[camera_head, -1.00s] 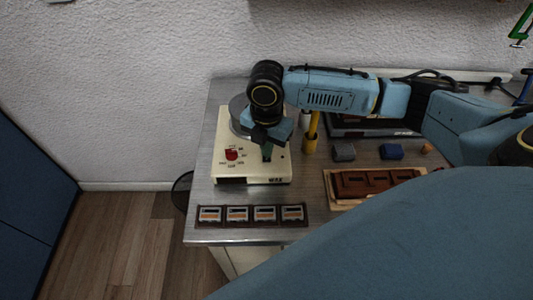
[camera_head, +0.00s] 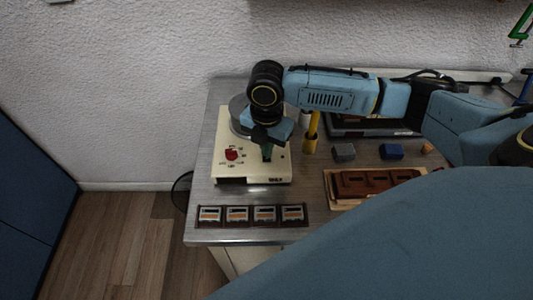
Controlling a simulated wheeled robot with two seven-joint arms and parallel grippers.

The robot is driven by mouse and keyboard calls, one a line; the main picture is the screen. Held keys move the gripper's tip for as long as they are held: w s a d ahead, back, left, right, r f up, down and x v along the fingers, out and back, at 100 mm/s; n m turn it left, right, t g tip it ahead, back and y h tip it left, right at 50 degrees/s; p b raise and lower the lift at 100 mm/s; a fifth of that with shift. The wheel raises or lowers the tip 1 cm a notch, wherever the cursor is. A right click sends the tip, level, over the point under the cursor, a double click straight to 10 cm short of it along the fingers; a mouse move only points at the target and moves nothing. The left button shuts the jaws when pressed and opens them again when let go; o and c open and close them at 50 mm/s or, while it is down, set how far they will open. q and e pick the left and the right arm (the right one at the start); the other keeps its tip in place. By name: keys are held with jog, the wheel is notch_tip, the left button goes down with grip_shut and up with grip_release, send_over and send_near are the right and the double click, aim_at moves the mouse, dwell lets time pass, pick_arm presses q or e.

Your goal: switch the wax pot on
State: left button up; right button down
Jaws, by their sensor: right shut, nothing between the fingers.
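The wax pot (camera_head: 226,170) is a cream box with a red knob (camera_head: 232,155) and printed marks around it on its top. A round grey pot (camera_head: 237,115) sits at its back, partly hidden by my right arm. My right gripper (camera_head: 267,153) points down over the right part of the wax pot's top, to the right of the red knob. It is shut and empty. I cannot tell whether its tips touch the box. My left gripper is not in view.
A dark rack with several small pieces (camera_head: 250,215) lies at the front edge. Right of the wax pot are a yellow tool (camera_head: 311,134), a grey block (camera_head: 344,152), a blue block (camera_head: 391,151) and a brown tray (camera_head: 375,183). A wall stands behind.

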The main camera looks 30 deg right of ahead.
jog(key=shift+f, duration=1)
dwell(0.3)
notch_tip(320, 180, up, 7)
jog(key=p, duration=0.8)
jog(key=shift+r, duration=0.1)
dwell(0.4)
